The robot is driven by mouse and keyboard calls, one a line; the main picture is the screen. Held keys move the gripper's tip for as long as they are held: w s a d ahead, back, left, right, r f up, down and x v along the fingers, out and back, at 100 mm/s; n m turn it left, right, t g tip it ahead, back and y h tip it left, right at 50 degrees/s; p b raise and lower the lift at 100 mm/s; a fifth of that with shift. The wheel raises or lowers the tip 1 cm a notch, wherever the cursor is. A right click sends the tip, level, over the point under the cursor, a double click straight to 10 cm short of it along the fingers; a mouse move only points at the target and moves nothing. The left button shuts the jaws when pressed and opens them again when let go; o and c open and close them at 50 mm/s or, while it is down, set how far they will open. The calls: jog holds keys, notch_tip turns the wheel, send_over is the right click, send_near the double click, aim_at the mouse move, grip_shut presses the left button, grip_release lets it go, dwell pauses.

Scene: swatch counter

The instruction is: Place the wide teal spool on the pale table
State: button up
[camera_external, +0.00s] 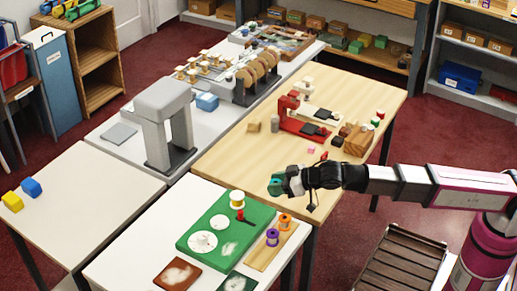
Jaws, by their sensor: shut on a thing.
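The wide teal spool (275,187) is in the jaws of my gripper (284,184). Pale tops in view are the light wood table (225,155), the front white table (130,250) and the left off-white table (85,190). I cannot tell for certain which one is the pale table.
The front white table bears a green board (190,238) with dials, and a wooden strip (262,257) with purple and orange spools. A red sewing machine (300,122) stands on the wood table. A grey arch-shaped machine (160,115) stands behind. The left table is mostly clear.

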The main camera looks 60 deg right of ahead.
jog(key=s+a+n+y, duration=0.1)
jog(key=s+a, duration=1.5)
jog(key=a, duration=0.4)
jog(key=shift+r+n+g+y, duration=0.15)
jog(key=shift+n+g+y, duration=0.25)
jog(key=w+d+f, duration=0.1)
jog(key=w+f, duration=0.1)
jog(key=w, duration=0.1)
jog(key=w+d+f, duration=0.1)
jog(key=w+f, duration=0.1)
jog(key=w, duration=0.2)
jog(key=w+f, duration=0.3)
jog(key=w, duration=0.1)
jog(key=shift+d, duration=0.4)
jog(key=shift+w+f, duration=0.1)
jog(key=shift+f, duration=1.75)
jog(key=shift+f, duration=0.15)
jog(key=o, duration=1)
jog(key=shift+d, duration=0.1)
